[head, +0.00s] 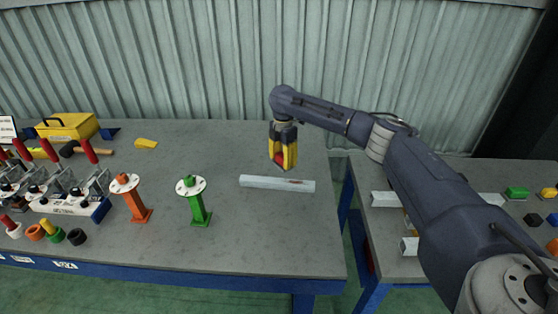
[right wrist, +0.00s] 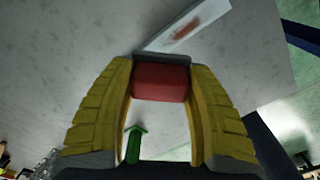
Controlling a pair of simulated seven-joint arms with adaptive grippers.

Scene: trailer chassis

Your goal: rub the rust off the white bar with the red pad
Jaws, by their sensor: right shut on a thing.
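The white bar (head: 270,184) lies flat on the grey table, with a reddish-brown rust patch toward its right part. The bar also shows in the right wrist view (right wrist: 168,38), with the rust patch on its upper face. My right gripper (head: 281,160) points down just behind the bar. It is shut on the red pad (right wrist: 161,82), which sits between its yellow fingers; only a bit of the pad shows in the head view (head: 280,160). The pad looks above the table; its exact height is unclear. My left gripper is not in view.
An orange stand (head: 133,201) and a green stand (head: 195,203) are left of the bar. Clamps, a yellow toolbox (head: 68,127) and a hammer fill the far left. A second table (head: 385,240) with metal bars and blocks lies right, across a gap.

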